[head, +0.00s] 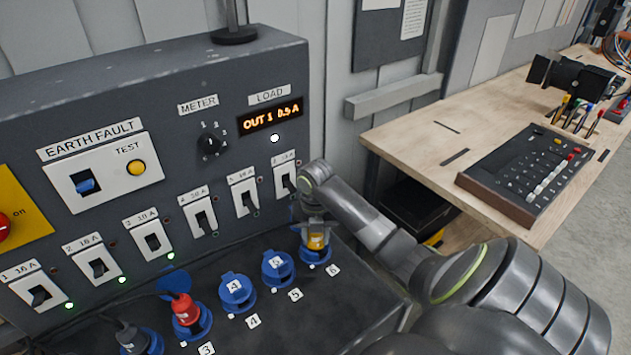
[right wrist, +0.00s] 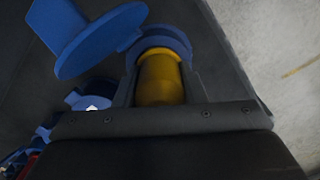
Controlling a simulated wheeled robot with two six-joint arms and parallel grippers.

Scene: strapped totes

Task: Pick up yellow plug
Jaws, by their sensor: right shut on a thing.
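The yellow plug (head: 317,240) sits at the blue socket numbered 6 (head: 316,255), at the right end of the socket row in the head view. My right gripper (head: 315,227) comes down on it from above and is shut on it. In the right wrist view the yellow plug (right wrist: 160,80) is between the two fingers of my right gripper (right wrist: 158,88), with its far end at the blue socket ring (right wrist: 168,40). The open blue socket lid (right wrist: 100,40) stands beside it. I cannot tell whether the plug is fully seated. My left gripper is not in view.
A red plug (head: 186,312) and a dark plug (head: 131,338) stand in sockets to the left. Closed blue sockets 4 (head: 236,290) and 5 (head: 278,267) lie between. Switches line the grey panel (head: 60,115) behind. A wooden bench (head: 425,140) with a mixer (head: 527,170) is at the right.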

